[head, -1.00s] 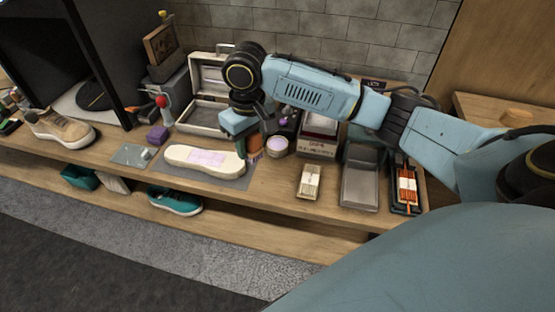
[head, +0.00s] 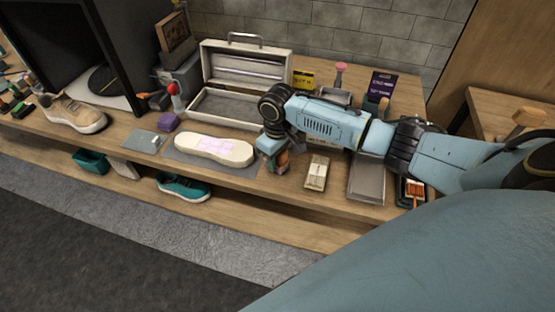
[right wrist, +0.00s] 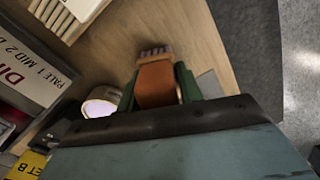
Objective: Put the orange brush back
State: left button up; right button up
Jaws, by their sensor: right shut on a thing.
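The orange brush (right wrist: 156,84) is between the green fingers of my right gripper (right wrist: 158,88) in the right wrist view, with its dark bristle end pointing away from the gripper. In the head view my right gripper (head: 277,160) is just right of the white sole, over the front part of the bench. The brush is mostly hidden there by the gripper. I cannot tell whether it touches the bench. My left gripper is not in view.
A white sole (head: 214,150) lies on a grey mat. A cream block (head: 317,173), a grey tray (head: 367,182) and a black holder with orange pieces (head: 415,190) stand to the right. An open case (head: 245,62) is behind. A round jar (right wrist: 101,102) is beside the gripper.

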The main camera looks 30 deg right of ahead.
jog(key=shift+f, duration=0.35)
jog(key=shift+f, duration=0.2)
jog(key=o, duration=0.9)
jog(key=shift+r, duration=0.1)
notch_tip(320, 180, up, 12)
jog(key=shift+r+p, duration=0.1)
jog(key=shift+p, duration=0.65)
